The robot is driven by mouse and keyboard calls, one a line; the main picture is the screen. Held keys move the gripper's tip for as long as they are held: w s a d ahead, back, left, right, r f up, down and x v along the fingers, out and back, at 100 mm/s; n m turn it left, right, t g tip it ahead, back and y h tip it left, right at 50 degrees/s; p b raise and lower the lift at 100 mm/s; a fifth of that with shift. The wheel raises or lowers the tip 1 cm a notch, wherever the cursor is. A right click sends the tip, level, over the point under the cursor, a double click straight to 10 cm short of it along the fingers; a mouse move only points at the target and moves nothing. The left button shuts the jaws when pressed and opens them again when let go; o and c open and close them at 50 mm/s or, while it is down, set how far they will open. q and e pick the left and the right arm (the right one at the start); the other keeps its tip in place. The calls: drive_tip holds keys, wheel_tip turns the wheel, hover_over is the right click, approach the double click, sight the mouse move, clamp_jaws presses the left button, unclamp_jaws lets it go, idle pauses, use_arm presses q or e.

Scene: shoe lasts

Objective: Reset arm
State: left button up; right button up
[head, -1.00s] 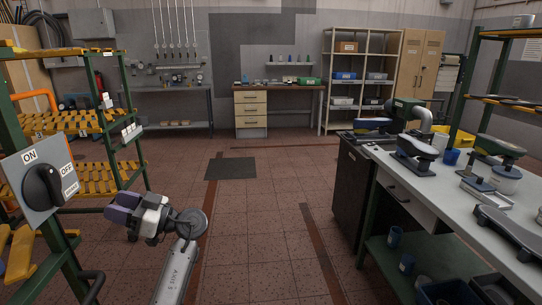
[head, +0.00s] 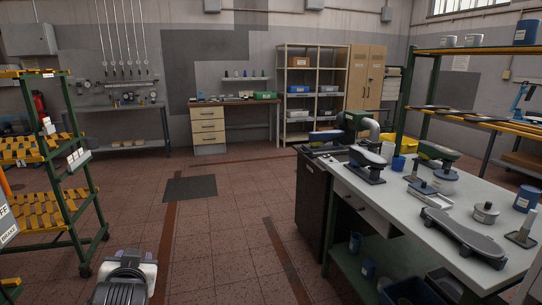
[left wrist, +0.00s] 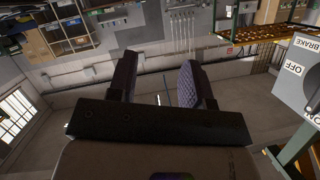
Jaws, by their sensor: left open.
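My left gripper shows in the left wrist view (left wrist: 157,78), with its two dark fingers spread apart and nothing between them. The grey switch box (left wrist: 300,70), with OFF and BRAKE labels, is at the right of the left wrist view, apart from the fingers. Only a sliver of the box shows at the left edge of the head view (head: 6,222). My right gripper is not in view.
A green rack with yellow shelves (head: 40,150) stands at the left. A workbench (head: 385,205) with shoe lasts and tins stands at the right, beside a dark cabinet (head: 312,205). The tiled floor between them is open, with a dark mat (head: 190,188) on it.

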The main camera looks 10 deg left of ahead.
use_arm(q)
drive_tip(key=s+d+f+m+g+h+p, duration=0.1)
drive_tip(key=s+d+f+m+h+p, duration=0.45)
drive_tip(key=s+d+f, duration=0.6)
drive_tip(key=s+f+n+g+h+p, duration=0.1)
drive_tip(key=s+f+g+p, duration=0.35)
drive_tip(key=s, duration=0.75)
drive_tip(key=s+f+g+h+p, duration=0.1)
drive_tip(key=s+f+g+p, duration=0.3)
drive_tip(key=s, duration=0.8)
wheel_tip(320, 180, up, 36)
drive_tip(key=p, duration=3.7)
drive_tip(key=shift+s+d+r+t+p, duration=0.25)
drive_tip(key=shift+t+p, duration=0.05)
drive_tip(key=shift+t, duration=0.05)
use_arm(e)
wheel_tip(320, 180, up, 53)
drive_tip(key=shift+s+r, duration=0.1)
